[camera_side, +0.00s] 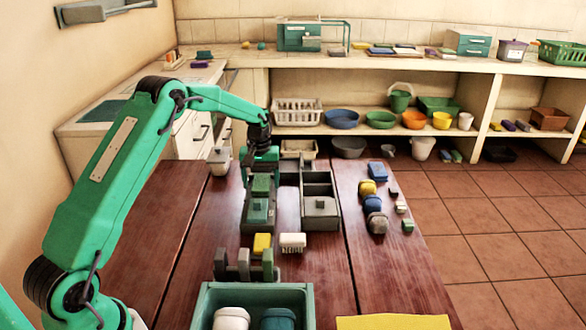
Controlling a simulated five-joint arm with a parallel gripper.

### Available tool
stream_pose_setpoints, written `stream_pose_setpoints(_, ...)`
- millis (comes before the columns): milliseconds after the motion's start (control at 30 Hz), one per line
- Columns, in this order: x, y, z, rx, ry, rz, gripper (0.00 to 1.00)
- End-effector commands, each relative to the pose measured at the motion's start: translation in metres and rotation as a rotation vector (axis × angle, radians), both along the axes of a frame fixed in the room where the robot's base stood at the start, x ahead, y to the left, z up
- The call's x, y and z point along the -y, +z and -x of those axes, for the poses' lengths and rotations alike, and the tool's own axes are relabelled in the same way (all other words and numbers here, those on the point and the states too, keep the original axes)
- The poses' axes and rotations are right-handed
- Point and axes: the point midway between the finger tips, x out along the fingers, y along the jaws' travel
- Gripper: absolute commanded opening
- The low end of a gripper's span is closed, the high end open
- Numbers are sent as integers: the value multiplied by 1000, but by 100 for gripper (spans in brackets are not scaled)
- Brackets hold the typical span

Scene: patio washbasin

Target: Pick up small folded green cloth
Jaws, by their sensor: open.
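A small green piece (262,183) lies in the far part of a dark tray (247,226) on the wooden table; it may be the folded green cloth, but its folds are too small to make out. My gripper (262,168) points down just behind and above this piece. It is open, and its fingertips are partly hard to separate from the things around them. I cannot tell whether the fingers touch the piece. Another small green block (408,225) lies at the table's right side.
A dark divided box (320,186) stands close right of the tray. A yellow block (262,244), a white brush (292,242) and an upright rack (244,266) are nearer. A green bin (202,308) holds rounded items. A yellow cloth (393,322) lies front right. The table's left side is mostly clear.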

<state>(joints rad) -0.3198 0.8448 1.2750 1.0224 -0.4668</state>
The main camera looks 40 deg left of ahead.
Motion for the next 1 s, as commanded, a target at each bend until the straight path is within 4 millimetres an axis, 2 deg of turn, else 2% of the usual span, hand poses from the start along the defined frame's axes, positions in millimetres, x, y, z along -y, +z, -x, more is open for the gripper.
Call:
stream_pose_setpoints(233, 0, 0, 0, 1, 0, -1, 73)
stream_pose_setpoints(467, 0, 1, 0, 1, 0, -1, 27)
stream_pose_setpoints(833, 0, 3, 0, 2, 0, -1, 26)
stream_pose_setpoints(1000, 0, 13, -1, 3, 0, -1, 26)
